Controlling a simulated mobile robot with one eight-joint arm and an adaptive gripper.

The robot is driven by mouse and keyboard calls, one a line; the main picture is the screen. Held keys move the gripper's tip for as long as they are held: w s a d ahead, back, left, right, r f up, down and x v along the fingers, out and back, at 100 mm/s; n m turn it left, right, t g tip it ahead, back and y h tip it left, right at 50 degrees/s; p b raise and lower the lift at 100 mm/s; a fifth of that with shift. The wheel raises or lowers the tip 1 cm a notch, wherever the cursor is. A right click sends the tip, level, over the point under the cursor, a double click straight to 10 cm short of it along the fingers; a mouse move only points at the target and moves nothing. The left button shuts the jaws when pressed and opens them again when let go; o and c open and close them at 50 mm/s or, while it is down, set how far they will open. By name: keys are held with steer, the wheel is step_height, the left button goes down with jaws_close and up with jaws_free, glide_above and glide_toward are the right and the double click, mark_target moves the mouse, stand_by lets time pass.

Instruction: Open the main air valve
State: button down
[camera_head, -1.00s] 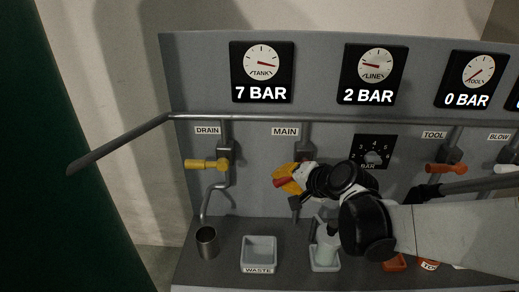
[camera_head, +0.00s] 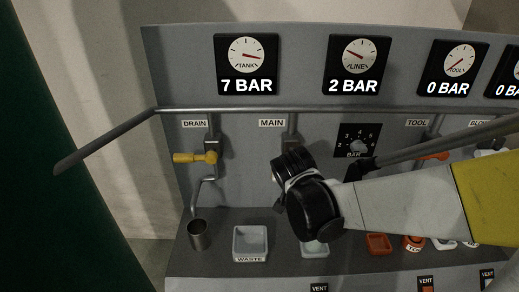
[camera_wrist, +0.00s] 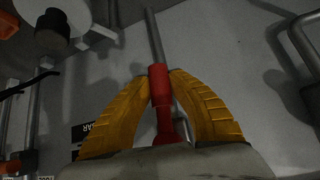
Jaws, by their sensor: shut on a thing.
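The main valve's red handle (camera_wrist: 162,92) sits between the yellow fingers of my gripper (camera_wrist: 163,76) in the wrist view. The fingers are shut on it, one on each side, and a grey rod runs upward from it. In the head view the MAIN label (camera_head: 272,123) and the top of the main valve's pipe fitting (camera_head: 292,135) show under the long pipe. My black wrist hides the handle and my fingers there, so the handle's angle cannot be told. The LINE gauge (camera_head: 359,55) reads 2 BAR.
The TANK gauge (camera_head: 245,55) reads 7 BAR and the TOOL gauge (camera_head: 459,60) 0 BAR. A yellow drain handle (camera_head: 195,157) is left of my wrist. A regulator dial (camera_head: 358,145) is close on the right. A metal cup (camera_head: 197,235) and waste tray (camera_head: 235,243) stand below.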

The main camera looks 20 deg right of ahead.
steer(key=shift+d+h, duration=0.25)
steer(key=shift+h, duration=0.05)
steer(key=shift+s, duration=0.1)
steer(key=c, duration=1.2)
jaws_free()
steer(key=shift+d, duration=0.15)
steer(key=v, duration=1.2)
steer(key=shift+f, duration=0.1)
steer(key=s+f+n+y, duration=0.1)
steer(key=s+f, duration=0.1)
steer(key=s, duration=0.1)
steer(key=s+a+f+n+y+b, duration=0.1)
steer(key=s+f+n, duration=0.1)
steer(key=s, duration=0.2)
steer(key=s+a+f+n+g+y+b, duration=0.1)
steer(key=s+f+n, duration=0.1)
steer(key=s, duration=0.2)
steer(key=shift+y, duration=0.4)
